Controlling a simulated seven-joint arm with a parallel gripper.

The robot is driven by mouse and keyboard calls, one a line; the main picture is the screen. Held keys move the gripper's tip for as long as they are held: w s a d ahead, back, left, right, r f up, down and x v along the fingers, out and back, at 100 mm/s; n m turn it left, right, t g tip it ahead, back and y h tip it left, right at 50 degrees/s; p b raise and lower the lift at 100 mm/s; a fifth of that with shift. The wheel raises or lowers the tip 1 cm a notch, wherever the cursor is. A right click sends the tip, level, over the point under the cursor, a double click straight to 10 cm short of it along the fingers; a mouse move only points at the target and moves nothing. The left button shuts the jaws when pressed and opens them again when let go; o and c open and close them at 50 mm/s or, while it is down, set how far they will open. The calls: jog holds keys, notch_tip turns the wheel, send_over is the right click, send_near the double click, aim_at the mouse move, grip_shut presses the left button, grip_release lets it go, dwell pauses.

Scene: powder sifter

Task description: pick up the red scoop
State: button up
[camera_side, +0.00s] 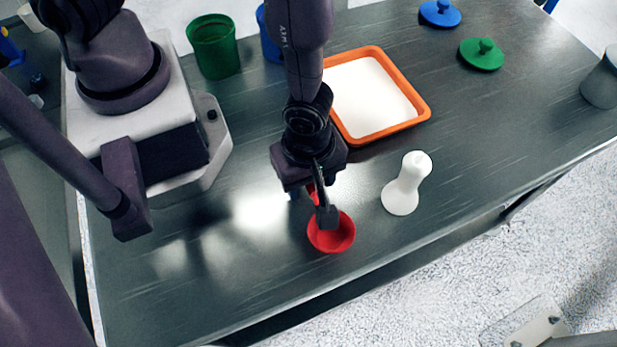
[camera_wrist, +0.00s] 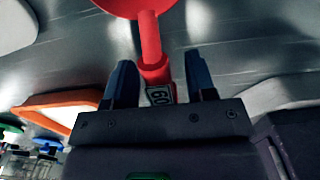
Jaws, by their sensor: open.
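The red scoop (camera_side: 332,238) lies on the dark metal table near its front edge, its bowl toward the front and its handle partly hidden under my gripper. My gripper (camera_side: 322,205) points down over the scoop's handle. In the wrist view, the scoop (camera_wrist: 151,45) shows its handle between the two open blue-grey fingers of my gripper (camera_wrist: 160,82). The handle's end has a small label reading about 60. Gaps show on both sides of the handle, so the fingers are not closed on it. Whether the handle is fully between the fingers in depth I cannot tell.
A white hourglass-shaped piece (camera_side: 405,186) stands right of the scoop. An orange tray (camera_side: 425,108) with white contents lies behind. A green cup (camera_side: 214,50), a blue cup (camera_side: 268,38), blue lid (camera_side: 440,14), green lid (camera_side: 481,55) and grey container (camera_side: 602,82) stand farther off.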

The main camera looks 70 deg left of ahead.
jog(key=shift+f, duration=0.25)
grip_shut()
jog(key=shift+r, duration=0.1)
notch_tip(320, 180, up, 10)
dwell(0.6)
